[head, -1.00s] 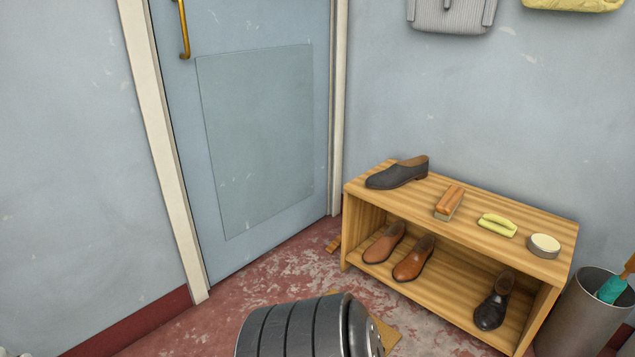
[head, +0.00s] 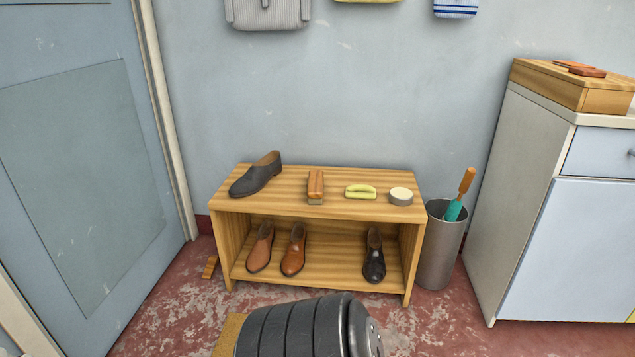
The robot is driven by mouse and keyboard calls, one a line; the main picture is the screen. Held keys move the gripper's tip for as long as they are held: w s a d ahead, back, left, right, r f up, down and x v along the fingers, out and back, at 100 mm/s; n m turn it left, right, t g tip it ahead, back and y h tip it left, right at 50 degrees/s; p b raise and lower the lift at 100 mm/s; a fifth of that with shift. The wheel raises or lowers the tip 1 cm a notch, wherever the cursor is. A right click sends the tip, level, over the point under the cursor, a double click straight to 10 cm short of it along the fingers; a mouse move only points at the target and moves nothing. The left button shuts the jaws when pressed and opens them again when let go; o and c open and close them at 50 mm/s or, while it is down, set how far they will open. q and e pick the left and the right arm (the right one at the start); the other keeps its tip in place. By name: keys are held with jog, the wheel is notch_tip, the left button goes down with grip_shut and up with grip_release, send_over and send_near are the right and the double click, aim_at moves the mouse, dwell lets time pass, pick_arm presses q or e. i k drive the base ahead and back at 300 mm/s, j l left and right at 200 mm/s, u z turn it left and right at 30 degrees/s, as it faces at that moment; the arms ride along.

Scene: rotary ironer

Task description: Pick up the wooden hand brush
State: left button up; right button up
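A wooden hand brush (head: 315,186) with an orange-brown back and a greyish underside lies on top of the low wooden shoe bench (head: 285,209). It is right of a dark grey shoe (head: 256,177) and left of a yellow-green handled item (head: 361,191), apart from both. A round tin with a pale top (head: 400,195) sits near the bench's right end. Neither of my grippers is in view.
Two brown shoes (head: 293,250) and a black shoe (head: 374,258) stand on the lower shelf. A grey metal bin (head: 440,254) and a white cabinet (head: 552,230) stand right of the bench. A small wooden piece (head: 210,267) lies on the floor. Floor (head: 190,310) before the bench is partly clear.

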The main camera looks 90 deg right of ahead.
aim_at(315, 188)
jog(key=i+l+z, duration=0.15)
jog(key=z, duration=0.25)
jog(key=i+z, duration=0.65)
jog(key=z, duration=0.2)
jog(key=i+j+z, duration=0.15)
jog(key=z, duration=0.3)
jog(key=i+z, duration=0.1)
jog(key=z, duration=0.25)
jog(key=i+j+z, duration=0.1)
jog(key=z, duration=0.25)
jog(key=i+j+z, duration=0.1)
jog(key=z, duration=0.25)
jog(key=i+j+z, duration=0.1)
jog(key=i+z, duration=0.15)
jog(key=z, duration=0.2)
jog(key=i+j+z, duration=0.2)
jog(key=z, duration=0.2)
jog(key=i+j+z, duration=0.2)
jog(key=z, duration=0.25)
jog(key=i+j+z, duration=0.15)
jog(key=j+z, duration=0.3)
jog(key=i+j+z, duration=0.4)
jog(key=j+z, duration=0.2)
